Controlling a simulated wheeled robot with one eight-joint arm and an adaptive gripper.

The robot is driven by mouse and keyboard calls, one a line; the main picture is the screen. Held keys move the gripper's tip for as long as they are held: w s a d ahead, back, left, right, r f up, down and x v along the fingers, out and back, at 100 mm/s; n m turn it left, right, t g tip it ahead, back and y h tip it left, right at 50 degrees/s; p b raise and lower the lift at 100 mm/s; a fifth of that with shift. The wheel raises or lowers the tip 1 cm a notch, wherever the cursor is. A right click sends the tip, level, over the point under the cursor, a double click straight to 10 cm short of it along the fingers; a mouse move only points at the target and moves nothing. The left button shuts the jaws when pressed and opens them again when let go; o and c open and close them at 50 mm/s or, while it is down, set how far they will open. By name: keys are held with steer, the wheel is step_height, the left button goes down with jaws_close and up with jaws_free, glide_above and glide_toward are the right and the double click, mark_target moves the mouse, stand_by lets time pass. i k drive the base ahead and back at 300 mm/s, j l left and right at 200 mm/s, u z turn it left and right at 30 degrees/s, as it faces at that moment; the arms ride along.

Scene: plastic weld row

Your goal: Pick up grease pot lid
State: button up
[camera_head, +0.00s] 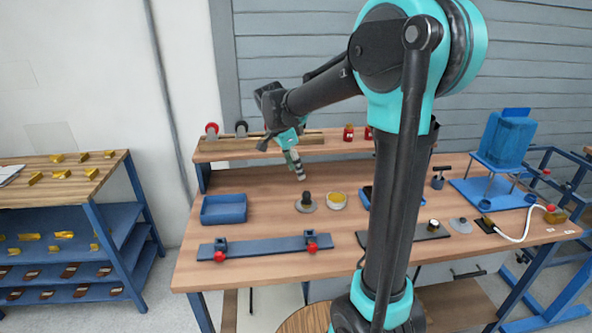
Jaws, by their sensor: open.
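A grey disc with a dark knob (307,202), which looks like the grease pot lid, lies flat on the workbench (262,190). Just right of it stands a small round pale pot with yellow content (337,200), its top uncovered. My gripper (298,173) hangs down from the arm above the bench, slightly behind and above the lid in the picture. It is open, with nothing visible in it, and apart from the lid. The fingers are small and seen partly edge-on.
A blue tray (223,209) is left of the lid. A blue bar fixture with red knobs (264,246) lies in front. A raised shelf (262,149) with red jars (348,133) runs behind. My arm hides part of the bench right of the pot.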

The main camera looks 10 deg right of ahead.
mark_target(461, 224)
steer(key=z, duration=1.4)
steer(key=i+j+z, duration=0.1)
steer(key=z, duration=0.4)
